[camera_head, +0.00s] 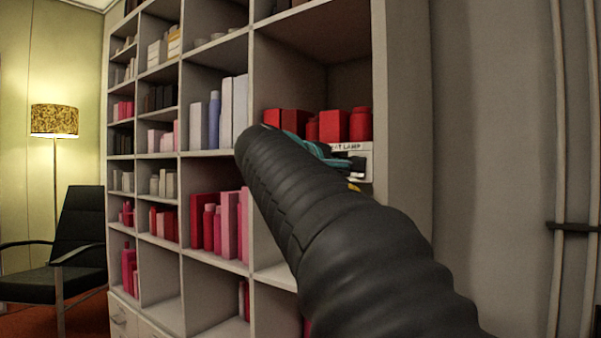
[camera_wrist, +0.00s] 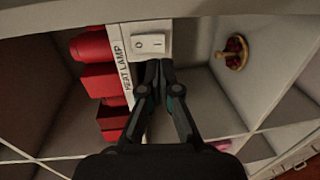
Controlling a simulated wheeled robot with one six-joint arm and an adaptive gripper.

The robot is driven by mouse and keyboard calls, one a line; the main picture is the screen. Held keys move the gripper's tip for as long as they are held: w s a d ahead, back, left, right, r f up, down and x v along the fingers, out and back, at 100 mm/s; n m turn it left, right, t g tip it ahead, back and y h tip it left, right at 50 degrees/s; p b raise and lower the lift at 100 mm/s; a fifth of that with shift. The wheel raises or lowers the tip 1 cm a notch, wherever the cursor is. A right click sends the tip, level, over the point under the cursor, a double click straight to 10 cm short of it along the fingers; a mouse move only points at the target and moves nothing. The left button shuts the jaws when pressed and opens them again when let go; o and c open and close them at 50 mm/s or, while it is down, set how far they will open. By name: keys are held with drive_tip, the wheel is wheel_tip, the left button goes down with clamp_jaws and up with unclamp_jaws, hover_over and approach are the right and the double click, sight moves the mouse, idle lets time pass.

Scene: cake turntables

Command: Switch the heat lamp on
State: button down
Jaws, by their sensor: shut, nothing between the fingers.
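The heat lamp switch (camera_wrist: 150,43) is a white rocker marked O and I, on a white plate in the wrist view. A label (camera_wrist: 124,70) reading HEAT LAMP runs along one side of it. My gripper (camera_wrist: 157,66) is shut and empty, its fingertips just below the rocker. I cannot tell whether they touch it or which way it is tipped. In the head view part of the switch panel (camera_head: 362,160) shows at the shelf edge. There my arm hides most of the gripper. The lamp itself is not clearly identifiable.
A red and gold knob (camera_wrist: 235,52) sits right of the switch in the wrist view. Red boxes (camera_wrist: 100,80) stand on its left. A tall shelf unit (camera_head: 181,90) with boxes and bottles fills the middle. A black chair (camera_head: 80,230) and a floor lamp (camera_head: 54,121) stand at left.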

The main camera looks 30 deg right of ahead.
drive_tip(key=x, duration=0.6)
drive_tip(key=shift+a+f, duration=0.1)
